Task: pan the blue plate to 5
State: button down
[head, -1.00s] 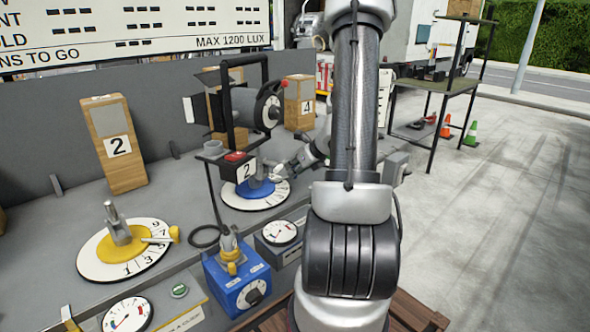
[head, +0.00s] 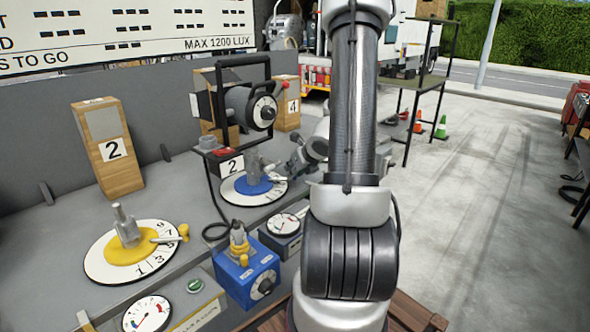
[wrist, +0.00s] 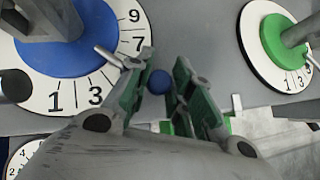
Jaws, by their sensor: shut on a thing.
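The blue plate (head: 253,186) sits on a white numbered dial (head: 229,192) on the grey bench, with a black-framed lamp (head: 245,104) above it. In the wrist view the blue plate (wrist: 72,50) shows 9, 7, 3 and 1 around it; the 5 is not readable. A thin grey handle (wrist: 110,56) runs from the plate between 7 and 3, over the place of the 5, towards a blue knob (wrist: 159,82). My gripper (wrist: 162,80) is shut on this knob, its green-padded fingers on both sides. In the head view my gripper (head: 299,160) is small, right of the plate.
A yellow plate (head: 125,256) on its own dial lies to the left, and a green plate (wrist: 280,38) shows right in the wrist view. A blue box (head: 245,275) and gauges stand at the bench's front. The paved floor at right is open.

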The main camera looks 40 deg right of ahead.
jog(key=shift+a, duration=0.1)
dwell(0.3)
jog(key=c, duration=1.3)
grip_release()
jog(key=shift+f, duration=0.1)
jog(key=shift+o, duration=0.2)
jog(key=v, duration=1.2)
